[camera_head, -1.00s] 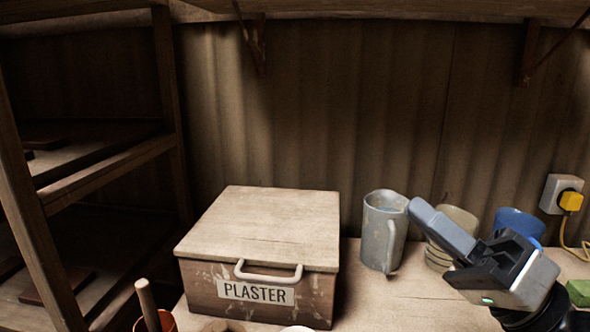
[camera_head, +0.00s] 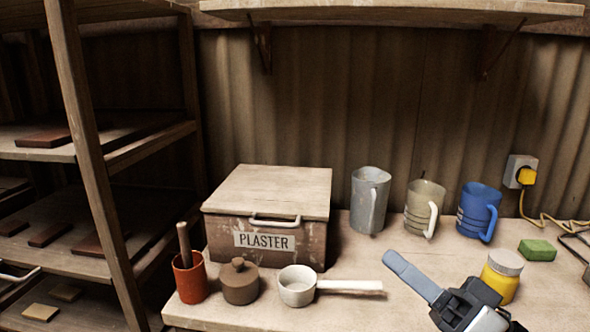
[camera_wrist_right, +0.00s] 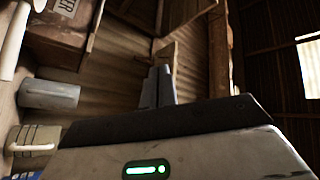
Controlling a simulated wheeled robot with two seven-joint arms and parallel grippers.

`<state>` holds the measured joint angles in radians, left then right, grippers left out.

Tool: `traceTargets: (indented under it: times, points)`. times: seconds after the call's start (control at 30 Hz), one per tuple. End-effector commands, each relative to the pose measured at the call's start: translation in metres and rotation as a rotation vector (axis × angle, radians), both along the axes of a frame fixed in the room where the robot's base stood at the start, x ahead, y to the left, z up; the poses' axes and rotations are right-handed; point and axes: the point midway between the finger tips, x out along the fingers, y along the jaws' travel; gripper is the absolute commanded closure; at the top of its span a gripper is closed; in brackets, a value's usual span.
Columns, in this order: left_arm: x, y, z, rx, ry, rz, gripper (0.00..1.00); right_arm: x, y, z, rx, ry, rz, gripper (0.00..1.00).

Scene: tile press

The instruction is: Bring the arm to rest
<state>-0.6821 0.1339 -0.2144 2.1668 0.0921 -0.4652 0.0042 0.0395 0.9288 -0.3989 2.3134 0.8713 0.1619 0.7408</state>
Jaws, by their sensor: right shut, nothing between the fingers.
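My right gripper (camera_head: 412,275) shows at the lower right of the head view, above the bench and in front of the mugs. Its fingers lie together and hold nothing. In the right wrist view its fingers (camera_wrist_right: 157,88) also show, closed, with the corrugated wall behind them. My left gripper is in neither view.
The plaster box (camera_head: 270,190) stands closed on the bench (camera_head: 345,312). A red pot (camera_head: 190,280), a brown jar (camera_head: 239,282) and a white ladle (camera_head: 297,287) stand in front. A grey jug (camera_head: 368,200), beige mug (camera_head: 422,207), blue mug (camera_head: 478,210), yellow jar (camera_head: 501,274) and green sponge (camera_head: 537,250) stand right.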

Motion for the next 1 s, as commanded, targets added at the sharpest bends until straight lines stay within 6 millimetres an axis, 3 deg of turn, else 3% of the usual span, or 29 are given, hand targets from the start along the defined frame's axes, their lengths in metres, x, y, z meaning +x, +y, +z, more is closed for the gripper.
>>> traceTargets:
  times: [0.17, 0.33, 0.5, 0.6, 0.77, 1.0]
  points:
    - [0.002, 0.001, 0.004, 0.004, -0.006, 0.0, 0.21, 0.003, 0.006, -0.059, -0.147, 0.033, -0.127, 1.0]
    - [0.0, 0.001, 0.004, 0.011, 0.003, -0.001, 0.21, -0.007, 0.008, -0.144, -0.391, 0.12, -0.279, 1.0]
    - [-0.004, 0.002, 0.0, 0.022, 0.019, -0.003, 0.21, -0.047, 0.001, -0.247, -0.736, 0.29, -0.385, 1.0]
    - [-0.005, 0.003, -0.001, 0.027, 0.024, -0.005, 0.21, -0.074, -0.003, -0.286, -0.889, 0.374, -0.392, 1.0]
    - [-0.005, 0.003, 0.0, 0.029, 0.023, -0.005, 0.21, -0.099, -0.008, -0.316, -1.016, 0.441, -0.381, 1.0]
    - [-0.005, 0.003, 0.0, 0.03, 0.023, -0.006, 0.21, -0.101, -0.008, -0.318, -1.027, 0.447, -0.379, 1.0]
